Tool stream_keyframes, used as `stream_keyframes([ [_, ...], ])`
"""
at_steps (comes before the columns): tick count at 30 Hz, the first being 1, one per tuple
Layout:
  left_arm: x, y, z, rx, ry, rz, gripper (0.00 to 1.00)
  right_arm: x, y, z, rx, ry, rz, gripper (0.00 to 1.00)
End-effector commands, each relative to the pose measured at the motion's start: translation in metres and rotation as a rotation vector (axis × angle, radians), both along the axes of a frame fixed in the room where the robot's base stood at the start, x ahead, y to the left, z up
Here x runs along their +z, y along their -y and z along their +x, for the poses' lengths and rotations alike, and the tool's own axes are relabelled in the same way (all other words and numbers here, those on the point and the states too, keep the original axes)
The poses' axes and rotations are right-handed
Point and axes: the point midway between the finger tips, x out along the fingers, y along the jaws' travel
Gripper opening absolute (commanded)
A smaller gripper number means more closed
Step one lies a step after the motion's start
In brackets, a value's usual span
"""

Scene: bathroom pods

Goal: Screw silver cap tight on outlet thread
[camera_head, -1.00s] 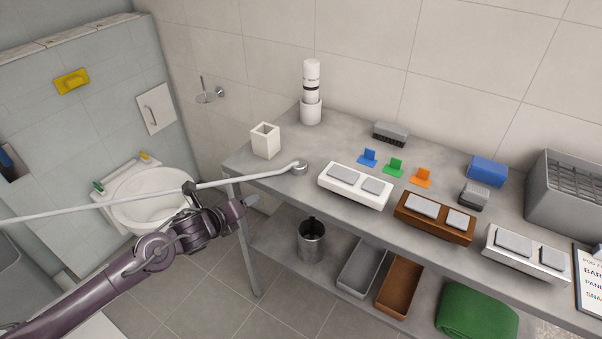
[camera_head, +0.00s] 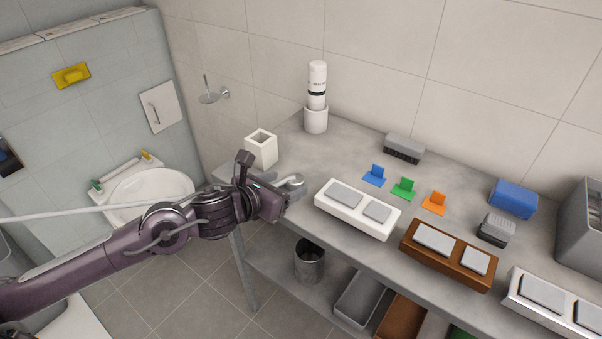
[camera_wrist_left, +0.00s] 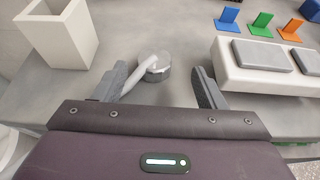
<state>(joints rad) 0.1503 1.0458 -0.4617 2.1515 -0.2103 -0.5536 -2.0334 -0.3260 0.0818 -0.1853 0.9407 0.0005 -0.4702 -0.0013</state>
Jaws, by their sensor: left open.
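A round silver cap (camera_head: 293,181) is at the end of a pale hose or pipe (camera_head: 120,208) at the left end of the grey table. My left gripper (camera_head: 284,196) is open beside it, reaching over the table's edge. In the left wrist view the cap (camera_wrist_left: 157,66) lies just beyond and between the open fingers (camera_wrist_left: 162,84), with no finger touching it. The pale pipe runs to the cap past the inner side of the left finger. The outlet thread cannot be made out; I cannot tell how tightly the cap sits. My right gripper is not in view.
A white square cup (camera_head: 261,149) stands left of the cap, and a white two-pad block (camera_head: 357,209) stands close on its right. A white bottle in a holder (camera_head: 316,118) is behind. A metal bin (camera_head: 309,262) is on the lower shelf.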

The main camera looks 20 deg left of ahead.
Motion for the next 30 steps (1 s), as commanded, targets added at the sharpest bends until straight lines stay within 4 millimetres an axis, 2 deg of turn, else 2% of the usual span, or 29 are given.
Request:
stream_keyframes([
  [7, -0.006, 0.005, 0.017, 0.000, -0.001, -0.003, 0.65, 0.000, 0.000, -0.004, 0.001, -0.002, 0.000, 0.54],
  [11, -0.013, 0.007, 0.035, 0.003, -0.001, -0.006, 0.65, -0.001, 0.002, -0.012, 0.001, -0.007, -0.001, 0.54],
  [15, -0.021, 0.012, 0.051, 0.001, 0.000, -0.005, 0.65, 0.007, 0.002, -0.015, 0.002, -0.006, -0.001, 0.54],
  [25, -0.025, 0.014, 0.056, -0.001, 0.000, -0.001, 0.65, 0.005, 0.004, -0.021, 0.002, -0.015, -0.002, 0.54],
  [30, -0.025, 0.014, 0.056, -0.001, 0.000, -0.001, 0.44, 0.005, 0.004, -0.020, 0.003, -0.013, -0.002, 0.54],
])
